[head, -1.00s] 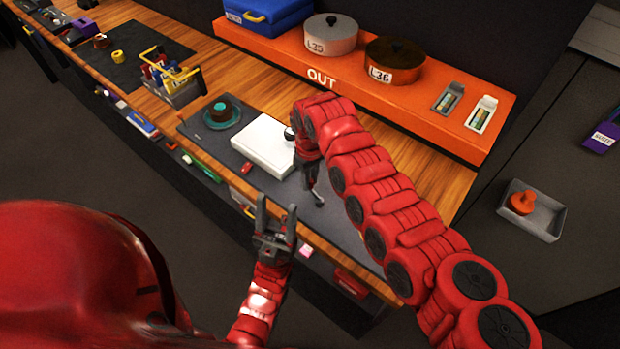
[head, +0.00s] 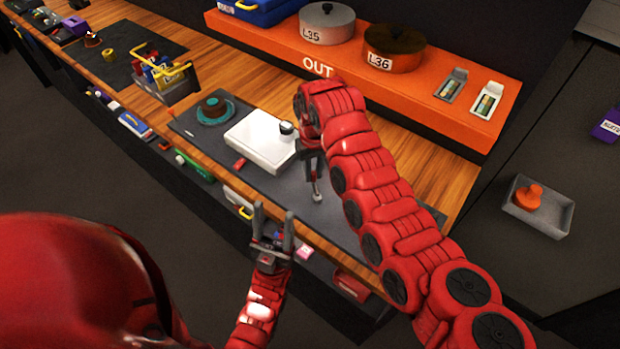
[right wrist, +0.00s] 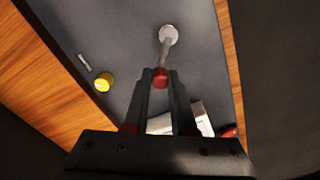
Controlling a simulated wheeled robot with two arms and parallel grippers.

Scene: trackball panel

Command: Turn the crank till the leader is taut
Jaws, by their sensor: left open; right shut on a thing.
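My right gripper (head: 314,178) is at the mat beside the white box (head: 256,142). In the right wrist view its fingers (right wrist: 160,82) are shut on the red knob (right wrist: 160,77) of a grey crank. The crank arm (right wrist: 165,54) runs from the knob to a pale round end (right wrist: 168,35), which also shows in the head view (head: 317,197). My left gripper (head: 272,228) is open and empty, in front of the bench edge. I cannot make out the leader. My right arm hides part of the mat.
A yellow round piece (right wrist: 103,82) shows in the wrist view. An orange shelf (head: 405,100) with pots runs behind. A wire-handled caddy (head: 168,88) is further left.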

